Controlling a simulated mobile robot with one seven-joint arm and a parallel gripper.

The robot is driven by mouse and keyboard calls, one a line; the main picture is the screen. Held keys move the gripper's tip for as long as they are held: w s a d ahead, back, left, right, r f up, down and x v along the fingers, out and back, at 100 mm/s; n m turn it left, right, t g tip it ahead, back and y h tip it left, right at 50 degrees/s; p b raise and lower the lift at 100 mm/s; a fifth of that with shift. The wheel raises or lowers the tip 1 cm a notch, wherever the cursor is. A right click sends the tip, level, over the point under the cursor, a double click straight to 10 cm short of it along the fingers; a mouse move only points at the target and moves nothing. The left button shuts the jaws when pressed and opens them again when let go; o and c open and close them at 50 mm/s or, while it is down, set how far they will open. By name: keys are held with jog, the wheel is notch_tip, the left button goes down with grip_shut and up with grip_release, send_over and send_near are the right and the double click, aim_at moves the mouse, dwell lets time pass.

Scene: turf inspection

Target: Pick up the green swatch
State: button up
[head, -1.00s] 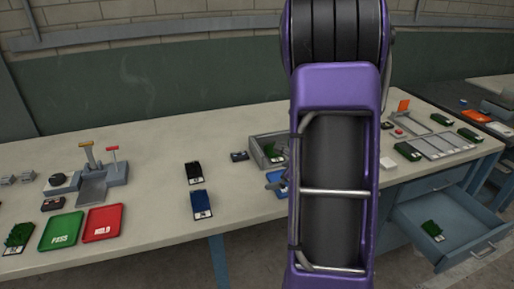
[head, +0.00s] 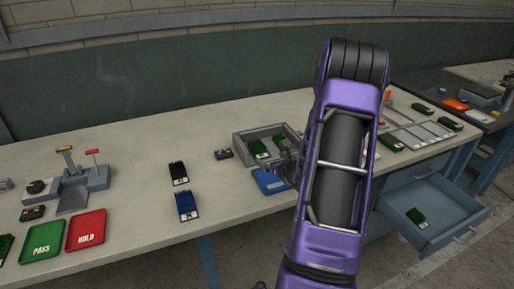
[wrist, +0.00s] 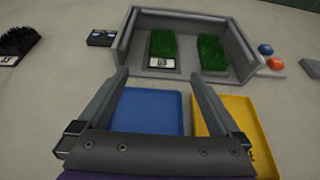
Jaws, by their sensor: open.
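In the wrist view two green swatches lie side by side in a grey open-fronted tray (wrist: 134,40). The left green swatch (wrist: 162,43) has a white label at its near end, and the right green swatch (wrist: 211,50) shows no label.
A blue tray (wrist: 150,110) and a yellow tray (wrist: 228,118) lie below my fingers. A small dark box (wrist: 102,38) sits left of the grey tray. Blue (wrist: 265,49) and orange (wrist: 275,63) round pieces lie right. More green swatches lie on the right bench and in the open drawer (head: 440,207).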

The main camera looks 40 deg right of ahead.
aim_at(261, 151)
jog(key=x, duration=0.3)
jog(key=shift+w+f, duration=0.1)
jog(key=shift+d+x, duration=0.2)
jog(key=shift+x, duration=1.35)
jog(key=shift+d+x, duration=0.15)
jog(key=shift+x, duration=1.4)
jog(key=c, duration=1.5)
